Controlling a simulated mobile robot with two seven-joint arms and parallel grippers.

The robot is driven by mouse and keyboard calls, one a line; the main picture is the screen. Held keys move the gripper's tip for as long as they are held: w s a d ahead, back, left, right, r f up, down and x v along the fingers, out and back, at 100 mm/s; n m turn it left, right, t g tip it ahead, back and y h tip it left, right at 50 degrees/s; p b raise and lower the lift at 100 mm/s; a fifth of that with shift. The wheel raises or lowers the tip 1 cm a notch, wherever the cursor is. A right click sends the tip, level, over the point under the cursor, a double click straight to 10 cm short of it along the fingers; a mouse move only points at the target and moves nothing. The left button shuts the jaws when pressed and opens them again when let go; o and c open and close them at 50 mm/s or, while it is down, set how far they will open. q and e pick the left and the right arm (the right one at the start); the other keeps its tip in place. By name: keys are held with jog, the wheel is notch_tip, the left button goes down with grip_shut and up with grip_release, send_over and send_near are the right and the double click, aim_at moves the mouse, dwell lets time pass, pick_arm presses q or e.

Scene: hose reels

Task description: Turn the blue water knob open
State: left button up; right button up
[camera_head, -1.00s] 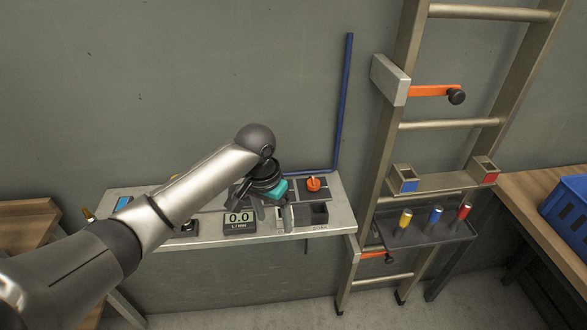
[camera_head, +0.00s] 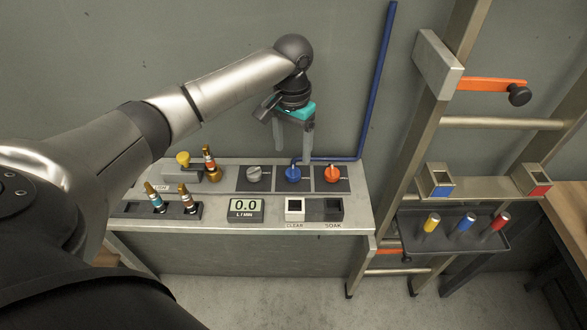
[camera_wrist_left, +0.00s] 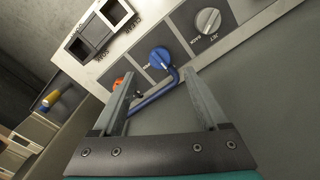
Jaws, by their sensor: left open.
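The blue water knob (camera_head: 293,174) sits on a dark square plate in the back row of the bench panel, between a grey knob and an orange-red knob. My left gripper (camera_head: 293,158) is open and points down just above and behind the blue knob in the head view. In the left wrist view the blue knob (camera_wrist_left: 160,57) lies ahead, beyond the gap between the two open fingers (camera_wrist_left: 160,90). The fingers appear apart from the knob. A blue pipe (camera_wrist_left: 158,94) runs from beside the knob toward the fingers. My right gripper is not in view.
The grey knob (camera_head: 254,174) and orange-red knob (camera_head: 332,174) flank the blue one closely. A display (camera_head: 246,209) reads 0.0. A blue pipe (camera_head: 376,80) rises behind the panel. A ladder (camera_head: 440,120) stands at the right. Brass fittings (camera_head: 209,163) stand left.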

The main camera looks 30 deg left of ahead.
aim_at(293, 170)
pick_arm(q)
notch_tip(293, 170, down, 7)
jog(key=shift+f+b, duration=0.2)
jog(key=shift+b, duration=0.35)
grip_shut()
dwell(0.4)
